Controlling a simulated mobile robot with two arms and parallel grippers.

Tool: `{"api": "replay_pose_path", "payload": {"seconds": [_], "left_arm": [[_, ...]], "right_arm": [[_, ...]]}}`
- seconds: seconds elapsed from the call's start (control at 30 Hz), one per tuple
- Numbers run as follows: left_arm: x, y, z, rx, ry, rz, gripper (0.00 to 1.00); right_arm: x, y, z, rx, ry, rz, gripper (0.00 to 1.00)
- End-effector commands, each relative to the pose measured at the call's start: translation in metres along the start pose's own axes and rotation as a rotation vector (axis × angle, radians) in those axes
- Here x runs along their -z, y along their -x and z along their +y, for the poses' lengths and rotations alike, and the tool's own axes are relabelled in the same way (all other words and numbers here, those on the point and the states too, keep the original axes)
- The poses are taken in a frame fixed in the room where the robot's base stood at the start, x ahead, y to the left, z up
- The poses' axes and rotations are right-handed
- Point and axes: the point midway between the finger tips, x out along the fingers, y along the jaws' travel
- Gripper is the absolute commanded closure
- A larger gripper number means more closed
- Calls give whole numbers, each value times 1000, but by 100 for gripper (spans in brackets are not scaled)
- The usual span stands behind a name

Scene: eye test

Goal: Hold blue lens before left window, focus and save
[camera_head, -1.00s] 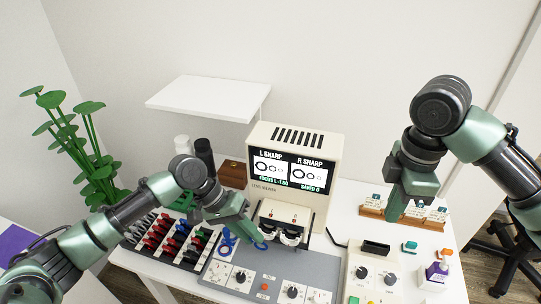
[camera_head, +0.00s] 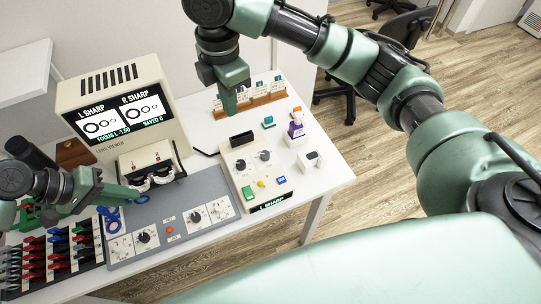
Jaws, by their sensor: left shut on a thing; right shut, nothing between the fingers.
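The cream lens viewer (camera_head: 120,104) stands at the back left; its screen (camera_head: 120,112) reads L SHARP, R SHARP, FOCUS L -1.50, SAVED 0. Two round windows (camera_head: 164,173) show under it. My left gripper (camera_head: 132,193) is shut on a small blue lens (camera_head: 141,199), mostly hidden, at the left window; I cannot tell if it is centred. The grey panel (camera_head: 186,195) in front carries knobs (camera_head: 144,237) and a red-orange button (camera_head: 169,230). My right gripper (camera_head: 229,108) is shut and empty, pointing down by the wooden card rack (camera_head: 262,101).
A white control box (camera_head: 243,178) with knobs and a green button (camera_head: 249,193) stands right of the panel. A blue looped thing (camera_head: 112,221) and a rack of coloured lenses (camera_head: 60,255) lie at left.

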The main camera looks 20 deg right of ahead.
Motion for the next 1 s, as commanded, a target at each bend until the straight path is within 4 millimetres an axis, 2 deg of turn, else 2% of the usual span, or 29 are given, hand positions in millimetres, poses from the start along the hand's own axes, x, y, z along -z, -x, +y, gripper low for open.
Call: {"api": "replay_pose_path", "payload": {"seconds": [0.03, 0.2, 0.3, 0.5, 0.7, 1.0], "left_arm": [[0, 0, 0, 0, 0, 0, 100], [0, 0, 0, 0, 0, 0, 100], [0, 0, 0, 0, 0, 0, 100], [0, 0, 0, 0, 0, 0, 100], [0, 0, 0, 0, 0, 0, 100], [0, 0, 0, 0, 0, 0, 100]], "right_arm": [[3, -15, -3, -14, 23, -4, 100], [11, -65, -8, -134, 110, -39, 100], [14, -89, -13, -215, 152, -65, 100], [12, -119, -32, -367, 201, -138, 100], [-6, -129, -62, -489, 201, -257, 100], [-48, -118, -107, -563, 166, -450, 100]]}}
